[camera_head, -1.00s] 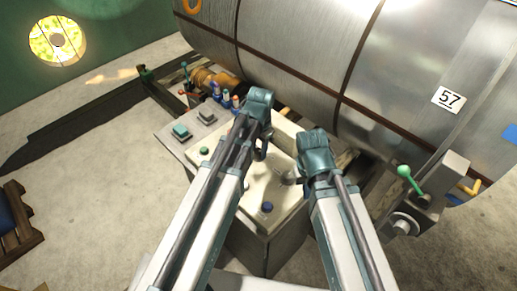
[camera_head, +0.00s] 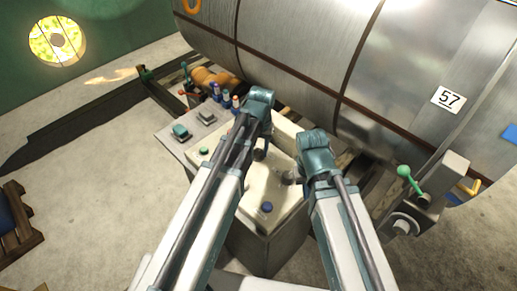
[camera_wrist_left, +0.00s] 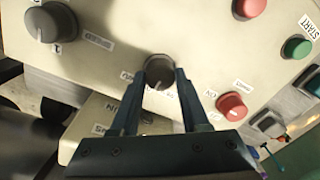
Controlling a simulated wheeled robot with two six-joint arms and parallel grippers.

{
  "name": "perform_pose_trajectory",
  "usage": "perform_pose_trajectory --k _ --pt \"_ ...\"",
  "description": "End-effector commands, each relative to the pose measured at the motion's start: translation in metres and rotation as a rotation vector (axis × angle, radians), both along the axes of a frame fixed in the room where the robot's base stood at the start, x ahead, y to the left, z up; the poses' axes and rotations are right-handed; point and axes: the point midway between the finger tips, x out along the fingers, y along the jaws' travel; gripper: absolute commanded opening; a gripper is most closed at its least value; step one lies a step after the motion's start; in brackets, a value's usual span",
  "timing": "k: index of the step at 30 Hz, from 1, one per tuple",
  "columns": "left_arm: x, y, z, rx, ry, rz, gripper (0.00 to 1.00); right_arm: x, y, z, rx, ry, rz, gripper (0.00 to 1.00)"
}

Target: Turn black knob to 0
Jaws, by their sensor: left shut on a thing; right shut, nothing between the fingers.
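A dark, nearly black knob (camera_wrist_left: 158,68) with a white pointer line sits on the cream control panel (camera_head: 254,188). In the left wrist view, the fingers of my left gripper (camera_wrist_left: 155,82) are shut on its two sides. Small labels around it are partly hidden by the fingers. In the head view my left gripper (camera_head: 261,150) reaches down to the panel, and the knob cannot be made out there. A larger dark grey knob (camera_wrist_left: 50,22) is at the upper left in the wrist view. My right gripper (camera_head: 290,178) is shut and empty, low over the panel's right part.
Red buttons (camera_wrist_left: 231,106) and a green START button (camera_wrist_left: 297,48) stand on the panel near the left gripper. A blue button (camera_head: 267,207) is at the panel's near edge. A large metal drum (camera_head: 300,60) lies behind, and a green-handled lever (camera_head: 405,172) stands right.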

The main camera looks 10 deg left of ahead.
Motion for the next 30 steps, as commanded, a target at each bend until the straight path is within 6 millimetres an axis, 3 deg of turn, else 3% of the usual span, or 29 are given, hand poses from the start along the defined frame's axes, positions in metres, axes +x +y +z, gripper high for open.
perform_pose_trajectory --k 11,12,17,30 --pt "0.0001 0.0002 0.0000 0.001 0.000 0.004 0.00 0.0000 0.0000 0.0000 0.000 0.000 0.000 0.00" --pt "0.0001 0.0002 0.0000 0.001 0.000 0.004 0.47 0.0000 0.0000 0.0000 0.000 0.000 0.000 0.00" --pt "0.0000 0.0001 0.0000 0.000 0.000 0.004 0.75 0.0000 0.0000 0.0000 0.000 0.000 0.000 0.00" --pt "0.0000 -0.0001 0.0045 0.000 0.000 0.004 0.75 0.0000 0.0000 0.0045 0.000 0.000 0.000 0.00"
